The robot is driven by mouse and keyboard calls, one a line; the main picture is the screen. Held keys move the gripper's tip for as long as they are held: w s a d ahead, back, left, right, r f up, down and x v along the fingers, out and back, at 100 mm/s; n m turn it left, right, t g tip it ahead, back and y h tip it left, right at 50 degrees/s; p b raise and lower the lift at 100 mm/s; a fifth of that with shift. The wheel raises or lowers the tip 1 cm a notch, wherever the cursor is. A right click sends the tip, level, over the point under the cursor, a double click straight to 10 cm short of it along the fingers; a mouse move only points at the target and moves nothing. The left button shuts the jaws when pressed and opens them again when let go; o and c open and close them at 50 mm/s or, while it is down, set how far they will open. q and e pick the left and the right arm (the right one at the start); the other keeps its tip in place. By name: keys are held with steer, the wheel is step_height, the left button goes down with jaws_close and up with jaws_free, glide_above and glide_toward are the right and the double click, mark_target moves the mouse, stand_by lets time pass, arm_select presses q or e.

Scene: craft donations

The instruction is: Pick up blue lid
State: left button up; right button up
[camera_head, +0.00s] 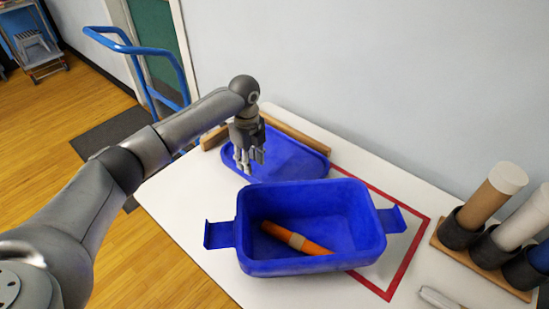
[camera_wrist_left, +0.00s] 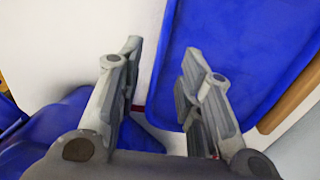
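The blue lid (camera_head: 292,158) lies on the white table behind the blue box, and it fills the upper right of the left wrist view (camera_wrist_left: 245,50). My left gripper (camera_head: 248,164) is above the lid's left part, fingers pointing down. In the left wrist view the fingers (camera_wrist_left: 163,55) are apart with nothing between them. One finger overlaps the lid's edge in that view and the other is over white table. Whether either touches the lid cannot be told. My right gripper is not in view.
The open blue box (camera_head: 370,222) with two side handles stands in front of the lid, holding an orange roll (camera_head: 290,238). A wooden rack (camera_head: 480,262) with tubes stands at right. Red tape (camera_head: 408,262) marks the table (camera_head: 180,208). A wooden strip (camera_head: 296,132) runs behind the lid.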

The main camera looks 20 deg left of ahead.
arm_select(q)
steer(key=shift+f, duration=0.45)
steer(key=shift+w+d+f, duration=0.1)
steer(key=shift+f, duration=0.2)
steer(key=f, duration=0.5)
steer(key=shift+w+a+p, duration=0.1)
steer(key=shift+a+p, duration=0.15)
steer(key=shift+p, duration=0.05)
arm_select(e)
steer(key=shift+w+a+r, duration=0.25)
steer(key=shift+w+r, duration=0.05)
arm_select(q)
steer(key=shift+c, duration=0.4)
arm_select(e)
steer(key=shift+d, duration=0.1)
arm_select(q)
steer(key=shift+r, duration=0.1)
jaws_close()
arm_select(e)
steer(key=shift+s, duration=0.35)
